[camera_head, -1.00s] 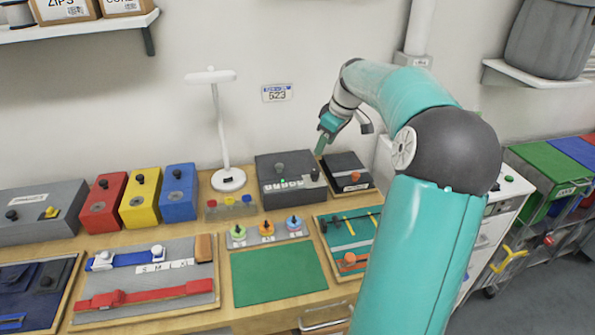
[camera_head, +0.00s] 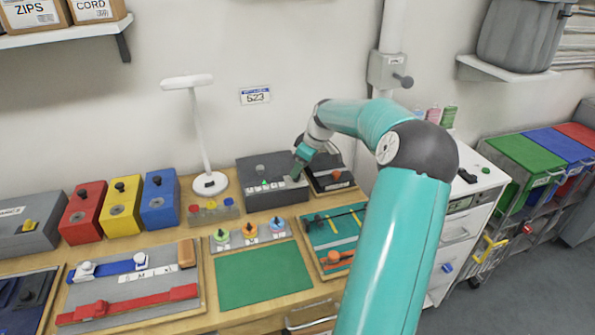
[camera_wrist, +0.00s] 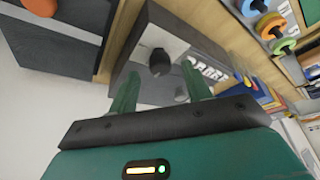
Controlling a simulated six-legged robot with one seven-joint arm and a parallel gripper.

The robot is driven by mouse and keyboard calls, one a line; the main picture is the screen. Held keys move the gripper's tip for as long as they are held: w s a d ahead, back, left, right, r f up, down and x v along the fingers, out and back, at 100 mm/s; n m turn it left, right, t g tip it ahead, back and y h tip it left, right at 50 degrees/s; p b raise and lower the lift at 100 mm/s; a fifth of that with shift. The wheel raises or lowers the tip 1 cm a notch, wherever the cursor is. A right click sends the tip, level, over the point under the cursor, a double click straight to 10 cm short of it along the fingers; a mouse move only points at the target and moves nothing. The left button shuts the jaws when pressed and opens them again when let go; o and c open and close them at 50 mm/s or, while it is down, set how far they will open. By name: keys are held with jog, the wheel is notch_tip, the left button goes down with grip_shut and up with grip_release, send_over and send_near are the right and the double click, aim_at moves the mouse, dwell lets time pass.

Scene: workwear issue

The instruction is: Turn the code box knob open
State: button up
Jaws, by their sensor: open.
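The code box (camera_head: 247,167) is a grey box on the bench against the wall, with a row of lettered tiles along its front. My gripper (camera_head: 298,174) is over its right end in the head view and hides the black knob there. In the wrist view the black knob (camera_wrist: 159,62) stands on the code box (camera_wrist: 185,35), between the lines of my two fingers (camera_wrist: 160,82). The fingers are open and apart from each other, with nothing held; whether they touch the knob is unclear.
A black box with an orange knob (camera_head: 336,175) stands close at the right. A row of coloured pegs (camera_head: 250,232) is in front, with a green mat (camera_head: 262,274) nearer. A white lamp (camera_head: 210,183) and a blue box (camera_head: 159,200) stand left.

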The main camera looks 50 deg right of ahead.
jog(key=shift+x, duration=1.3)
jog(key=c, duration=1)
jog(key=shift+o, duration=0.2)
